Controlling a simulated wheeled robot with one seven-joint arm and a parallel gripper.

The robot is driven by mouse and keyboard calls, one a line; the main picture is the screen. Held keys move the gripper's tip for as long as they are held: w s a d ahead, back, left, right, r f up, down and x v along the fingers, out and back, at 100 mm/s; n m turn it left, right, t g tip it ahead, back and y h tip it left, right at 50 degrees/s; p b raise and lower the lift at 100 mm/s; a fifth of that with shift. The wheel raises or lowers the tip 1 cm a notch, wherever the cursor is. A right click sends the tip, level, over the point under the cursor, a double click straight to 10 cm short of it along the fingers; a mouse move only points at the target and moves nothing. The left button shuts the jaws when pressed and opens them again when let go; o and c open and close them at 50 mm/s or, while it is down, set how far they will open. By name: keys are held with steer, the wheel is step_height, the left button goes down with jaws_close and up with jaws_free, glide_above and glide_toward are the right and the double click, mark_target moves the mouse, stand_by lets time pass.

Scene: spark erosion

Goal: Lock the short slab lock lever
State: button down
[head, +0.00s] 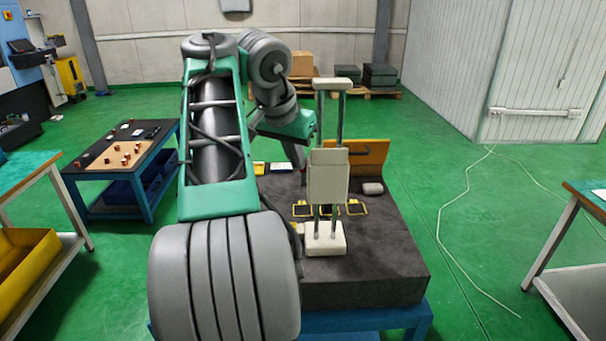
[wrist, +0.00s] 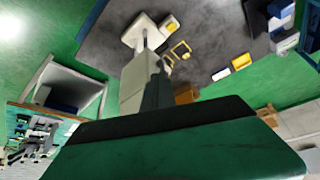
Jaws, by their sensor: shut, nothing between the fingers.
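A dark grey stone slab (head: 385,255) lies on a blue table. A cream stand (head: 328,178) with two upright posts and a sliding block rises from it; it also shows in the wrist view (wrist: 138,82). A small cream piece with a yellow patch (wrist: 171,25) sits beside the stand's base (wrist: 139,31). I cannot tell which part is the short slab lock lever. My gripper (head: 301,158) is above the slab, just left of the stand and partly hidden by it. Its dark fingers (wrist: 157,90) are shut and empty, overlapping the stand in the wrist view; contact cannot be told.
Yellow frames (head: 356,208) lie on the slab behind the stand's base. A blue side table (head: 93,160) stands left. Green floor at right is mostly clear, with a cable.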

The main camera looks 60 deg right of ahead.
steer(key=shift+f+b, duration=0.35)
steer(key=shift+f, duration=0.05)
steer(key=shift+w+d+f+p, duration=0.1)
steer(key=shift+w+d+p, duration=0.3)
steer(key=shift+d, duration=0.5)
steer(key=shift+w+d+f+p, duration=0.1)
steer(key=shift+w+d+p, duration=0.1)
steer(key=shift+w+d, duration=0.55)
steer(key=shift+s+d, duration=0.15)
steer(key=shift+d, duration=0.1)
steer(key=shift+w+d+f, duration=0.2)
steer(key=shift+d+f, duration=0.05)
steer(key=shift+d, duration=0.15)
steer(key=shift+w+d+f, duration=0.2)
steer(key=shift+d, duration=0.2)
steer(key=shift+f, duration=0.15)
steer(key=r+p, duration=0.1)
steer(key=p, duration=0.1)
steer(key=r+p, duration=0.4)
steer(key=shift+w+d+r, duration=0.2)
steer(key=shift+w+d, duration=0.05)
steer(key=shift+d, duration=0.15)
stand_by(0.3)
